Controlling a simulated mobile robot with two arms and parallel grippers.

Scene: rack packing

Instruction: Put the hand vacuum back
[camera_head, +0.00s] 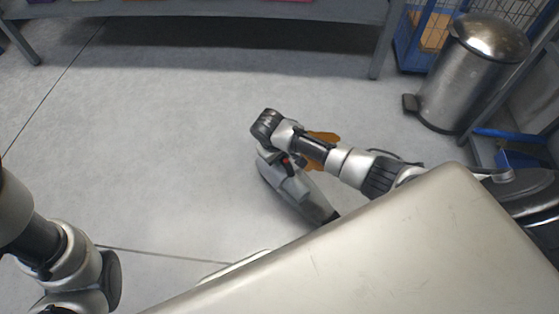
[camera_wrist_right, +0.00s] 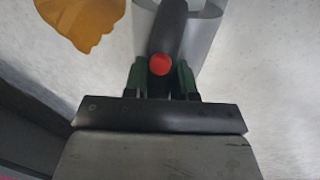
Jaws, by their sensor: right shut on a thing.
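The hand vacuum (camera_head: 301,193) is a grey body with a dark nose, held tilted above the floor in the head view. My right gripper (camera_head: 287,163) is shut on its handle. In the right wrist view the dark handle (camera_wrist_right: 172,30) with a red button sits between the two green fingertips of my right gripper (camera_wrist_right: 164,78). The far end of the vacuum is partly hidden by my own body in the head view. Of my left arm, only links show at the lower left; its gripper is not visible.
An orange-brown patch (camera_head: 322,150) lies on the grey floor behind my right arm. A steel pedal bin (camera_head: 470,75) and a blue wire cage (camera_head: 430,30) stand at the upper right. A grey rack shelf (camera_head: 220,8) spans the top. The floor at left centre is clear.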

